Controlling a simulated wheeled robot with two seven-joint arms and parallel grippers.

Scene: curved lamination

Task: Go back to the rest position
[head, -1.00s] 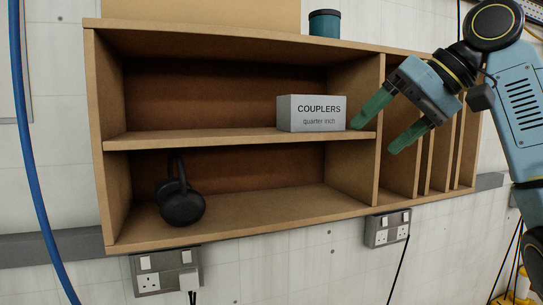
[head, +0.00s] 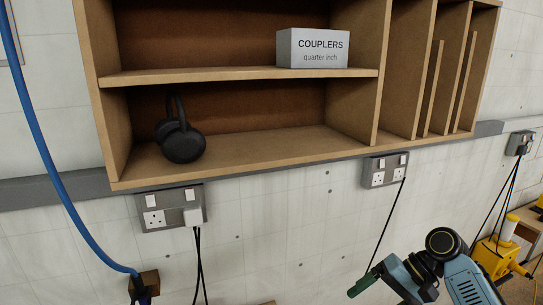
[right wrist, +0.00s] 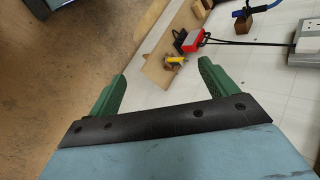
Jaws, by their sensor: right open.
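My right gripper (head: 362,284) is low at the lower right of the head view, below the shelf unit and in front of the white wall. Its green fingers also show in the right wrist view (right wrist: 163,85), spread apart with nothing between them. It is open and empty. The grey COUPLERS box (head: 312,48) stands on the middle shelf of the wooden shelf unit (head: 240,74), well above and apart from the gripper. My left gripper is in neither view.
Black headphones (head: 183,142) rest in the lower compartment. Wall sockets (head: 171,208) with black cables hang below the unit. A blue hose (head: 55,185) runs down the left. Yellow equipment (head: 495,255) stands at the right. A red and black item (right wrist: 188,41) lies on a surface below.

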